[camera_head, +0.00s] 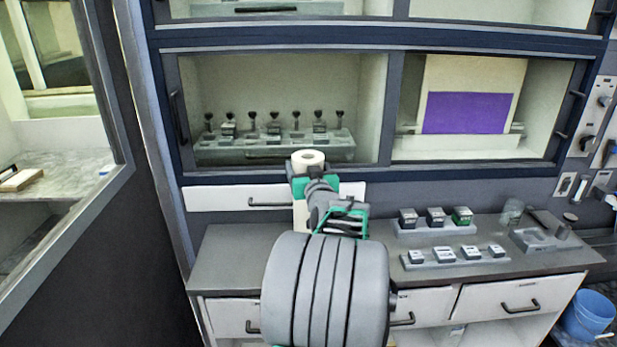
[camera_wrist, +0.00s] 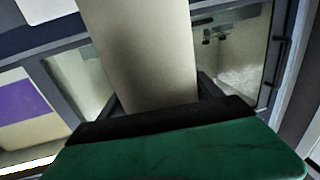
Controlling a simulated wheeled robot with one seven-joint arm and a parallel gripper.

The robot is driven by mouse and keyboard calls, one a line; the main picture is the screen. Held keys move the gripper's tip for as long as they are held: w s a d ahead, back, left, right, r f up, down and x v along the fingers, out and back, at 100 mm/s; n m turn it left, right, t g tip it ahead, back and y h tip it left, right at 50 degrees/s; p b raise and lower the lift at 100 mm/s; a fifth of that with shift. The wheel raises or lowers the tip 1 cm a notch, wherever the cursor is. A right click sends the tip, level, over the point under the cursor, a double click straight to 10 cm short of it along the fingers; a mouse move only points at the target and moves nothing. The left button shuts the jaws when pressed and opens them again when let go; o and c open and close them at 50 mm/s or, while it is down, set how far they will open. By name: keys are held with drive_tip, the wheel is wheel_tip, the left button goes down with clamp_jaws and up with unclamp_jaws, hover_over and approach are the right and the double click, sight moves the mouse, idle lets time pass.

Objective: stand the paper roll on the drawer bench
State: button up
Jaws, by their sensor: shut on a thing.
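The paper roll (camera_head: 308,159) is white with a hole in its top end. In the head view it is upright, in front of the glazed cabinet and over the back of the drawer bench (camera_head: 232,252). My gripper (camera_head: 308,182) is shut on the roll's upper part. In the wrist view the pale roll (camera_wrist: 145,50) stands between my two dark fingers (camera_wrist: 160,98). My arm hides part of the roll's lower end, so I cannot tell whether it touches the grey bench top.
The bench top is clear at the left. At right are two trays of small blocks (camera_head: 436,229) (camera_head: 455,258), a glass (camera_head: 512,211) and a grey holder (camera_head: 540,240). A blue bucket (camera_head: 588,314) stands on the floor at right. The glazed cabinet (camera_head: 370,170) rises behind.

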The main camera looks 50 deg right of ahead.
drive_tip(key=f, duration=0.3)
drive_tip(key=shift+s+d+f, duration=0.2)
drive_tip(key=shift+d+f, duration=0.05)
drive_tip(key=shift+d, duration=0.05)
drive_tip(key=shift+f, duration=0.2)
drive_tip(key=o, duration=2.1)
drive_tip(key=shift+f, duration=0.1)
